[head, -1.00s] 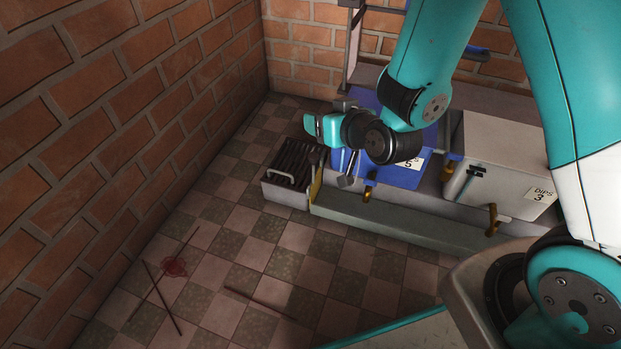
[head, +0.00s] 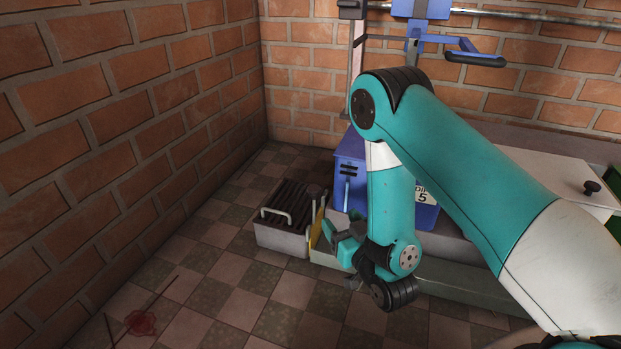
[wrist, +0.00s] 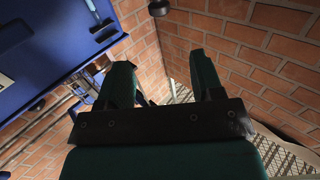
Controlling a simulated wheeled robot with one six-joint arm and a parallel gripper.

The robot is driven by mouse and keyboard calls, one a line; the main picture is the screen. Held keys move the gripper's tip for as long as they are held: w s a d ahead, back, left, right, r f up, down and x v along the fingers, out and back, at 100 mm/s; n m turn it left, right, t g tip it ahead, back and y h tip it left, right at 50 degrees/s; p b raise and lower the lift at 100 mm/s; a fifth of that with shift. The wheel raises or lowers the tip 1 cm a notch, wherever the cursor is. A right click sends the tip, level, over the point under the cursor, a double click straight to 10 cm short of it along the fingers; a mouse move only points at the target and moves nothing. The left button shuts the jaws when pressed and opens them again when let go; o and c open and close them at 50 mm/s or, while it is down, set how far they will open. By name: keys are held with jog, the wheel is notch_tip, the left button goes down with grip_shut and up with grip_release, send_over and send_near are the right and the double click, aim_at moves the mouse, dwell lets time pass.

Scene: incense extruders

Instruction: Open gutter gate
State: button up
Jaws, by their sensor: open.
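The gutter gate appears to be the yellow upright plate (head: 316,232) at the left end of the grey gutter (head: 325,258) in the head view. The gate cannot be made out clearly there. My arm hides much of the gutter behind it.
A grey crate with a dark grate and handle (head: 283,240) stands left of the plate. A blue box labelled 5 (head: 352,160) is behind my arm, and a white box (head: 560,180) is at right. Brick walls close the left and back. The checkered floor (head: 215,265) in front is mostly clear.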

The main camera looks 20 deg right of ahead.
jog(key=w+p, duration=0.1)
jog(key=p, duration=0.3)
jog(key=b, duration=0.3)
send_near(313, 186)
jog(key=w, duration=0.4)
jog(key=shift+w+a+f, duration=0.1)
jog(key=shift+a+f, duration=0.1)
jog(key=shift+a, duration=0.15)
jog(key=w, duration=0.2)
jog(key=w+p, duration=0.1)
jog(key=w+a, duration=0.1)
jog(key=w, duration=0.1)
jog(key=shift+w+r+p, duration=0.3)
jog(key=shift+r+p, duration=0.05)
jog(key=shift+p, duration=0.05)
jog(key=shift+w+f+p, duration=0.2)
jog(key=shift+w+p, duration=0.1)
jog(key=shift+w, duration=0.3)
jog(key=shift+c, duration=0.2)
